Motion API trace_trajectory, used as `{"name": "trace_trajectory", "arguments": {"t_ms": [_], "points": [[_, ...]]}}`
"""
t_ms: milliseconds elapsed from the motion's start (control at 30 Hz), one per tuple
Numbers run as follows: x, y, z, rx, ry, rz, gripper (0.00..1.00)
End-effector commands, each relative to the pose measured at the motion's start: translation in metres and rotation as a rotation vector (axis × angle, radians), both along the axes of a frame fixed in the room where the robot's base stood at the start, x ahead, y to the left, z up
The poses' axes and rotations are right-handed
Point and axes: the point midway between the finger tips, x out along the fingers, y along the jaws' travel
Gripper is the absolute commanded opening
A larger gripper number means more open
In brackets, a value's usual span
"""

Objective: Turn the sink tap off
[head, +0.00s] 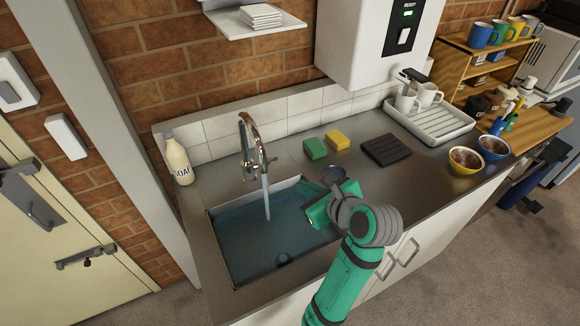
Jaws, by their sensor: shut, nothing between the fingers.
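The chrome sink tap (247,135) rises at the back edge of the sink, with its curved spout over the basin. A small lever-like part (270,160) shows at the right of its body. A stream of water (266,198) runs from the spout into the sink (230,250), which holds bluish water. My gripper (331,176) is over the right side of the sink, to the right of the tap and apart from it. It is shut and empty. My wrist and hand cover part of the sink's right edge and the counter.
A soap bottle (178,160) stands left of the tap. Green (315,148) and yellow (337,139) sponges and a dark ridged mat (386,150) lie to the right. A white drying rack (440,128) and bowls (464,160) stand farther right. A small shelf (235,22) hangs above the tap.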

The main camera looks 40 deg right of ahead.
Motion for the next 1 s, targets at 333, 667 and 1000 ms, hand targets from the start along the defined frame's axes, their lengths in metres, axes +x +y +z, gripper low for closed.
{"name": "trace_trajectory", "arguments": {"t_ms": [333, 667, 1000], "points": [[0.002, 0.0, -0.001, 0.001, 0.001, 0.002, 0.0], [0.039, -0.006, -0.024, 0.003, 0.002, 0.003, 0.0], [0.089, -0.018, -0.047, -0.002, -0.002, -0.002, 0.0]]}}
